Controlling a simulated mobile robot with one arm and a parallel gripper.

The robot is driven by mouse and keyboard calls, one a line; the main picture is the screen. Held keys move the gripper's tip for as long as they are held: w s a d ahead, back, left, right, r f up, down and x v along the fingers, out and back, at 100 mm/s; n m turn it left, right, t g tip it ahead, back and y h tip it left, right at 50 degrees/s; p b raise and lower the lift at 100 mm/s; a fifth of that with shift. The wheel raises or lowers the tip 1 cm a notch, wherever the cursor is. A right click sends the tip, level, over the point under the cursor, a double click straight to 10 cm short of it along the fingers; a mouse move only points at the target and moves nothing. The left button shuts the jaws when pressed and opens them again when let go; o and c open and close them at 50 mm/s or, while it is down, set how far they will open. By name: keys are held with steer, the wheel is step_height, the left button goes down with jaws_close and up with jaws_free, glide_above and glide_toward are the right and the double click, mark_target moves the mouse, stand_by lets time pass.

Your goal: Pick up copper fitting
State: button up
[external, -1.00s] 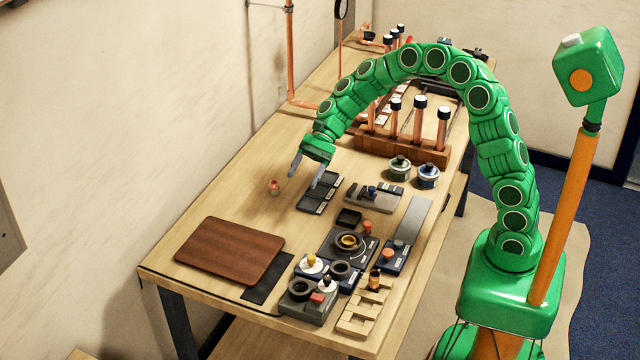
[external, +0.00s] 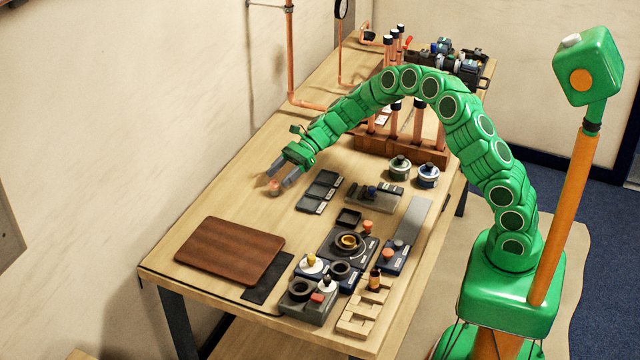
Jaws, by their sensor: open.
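The copper fitting (external: 273,189) is a small copper-coloured piece on the bare wooden workbench, left of the dark trays. My gripper (external: 276,179) is low over the bench with its two grey fingers apart. The fingertips are at the fitting, one on its left and one on its right. The fitting shows partly between them. I cannot tell whether either finger touches it.
A brown board (external: 229,250) lies at the front left of the bench. Dark trays (external: 319,191) lie right of the gripper. A wooden rack with copper tubes (external: 400,150) stands behind. Fixtures crowd the front right. Bench around the fitting is clear.

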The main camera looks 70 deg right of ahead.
mark_target(273, 182)
steer(key=shift+x, duration=1.9)
steer(key=c, duration=1.1)
steer(key=shift+r, duration=0.1)
steer(key=shift+r, duration=0.6)
steer(key=s+r, duration=0.7)
steer(key=s, duration=0.2)
steer(key=s+r, duration=0.4)
steer(key=s, duration=0.1)
steer(key=shift+d+r, duration=0.35)
